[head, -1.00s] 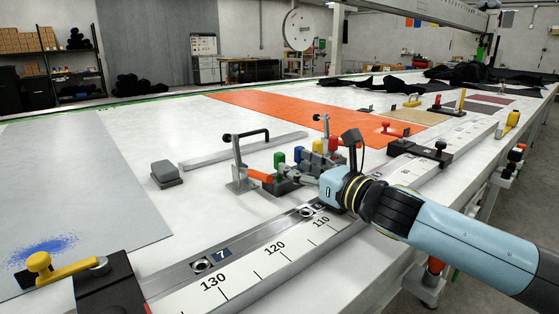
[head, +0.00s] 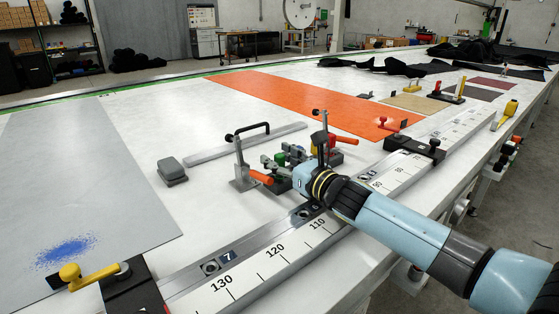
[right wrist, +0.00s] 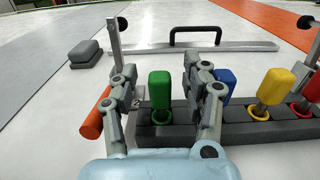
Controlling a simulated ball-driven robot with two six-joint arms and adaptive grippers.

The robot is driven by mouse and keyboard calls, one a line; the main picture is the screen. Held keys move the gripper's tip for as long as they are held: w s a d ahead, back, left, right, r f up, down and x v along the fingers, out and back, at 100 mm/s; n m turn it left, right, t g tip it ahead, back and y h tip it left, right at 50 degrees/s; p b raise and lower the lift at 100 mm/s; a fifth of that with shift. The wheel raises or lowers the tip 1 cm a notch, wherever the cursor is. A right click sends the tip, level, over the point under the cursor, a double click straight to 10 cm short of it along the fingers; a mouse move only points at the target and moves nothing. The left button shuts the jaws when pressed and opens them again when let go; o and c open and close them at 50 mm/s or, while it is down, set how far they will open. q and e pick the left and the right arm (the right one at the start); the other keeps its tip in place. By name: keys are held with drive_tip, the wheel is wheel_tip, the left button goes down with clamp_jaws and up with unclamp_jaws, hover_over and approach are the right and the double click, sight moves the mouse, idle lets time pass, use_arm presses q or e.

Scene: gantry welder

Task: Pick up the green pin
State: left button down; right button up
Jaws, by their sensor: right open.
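The green pin (right wrist: 159,90) stands upright in a dark block (right wrist: 270,132), at its left end in the right wrist view. My right gripper (right wrist: 160,75) is open, with one finger on each side of the green pin in that view; I see no contact. In the head view my right gripper (head: 288,158) is over the block and hides most of the pins. Blue (right wrist: 225,84), yellow (right wrist: 267,88) and red (right wrist: 308,88) pins stand in a row right of the green one. My left gripper is not in view.
A numbered ruler rail (head: 262,262) runs along the front.

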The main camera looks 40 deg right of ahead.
clamp_jaws()
idle(0.4)
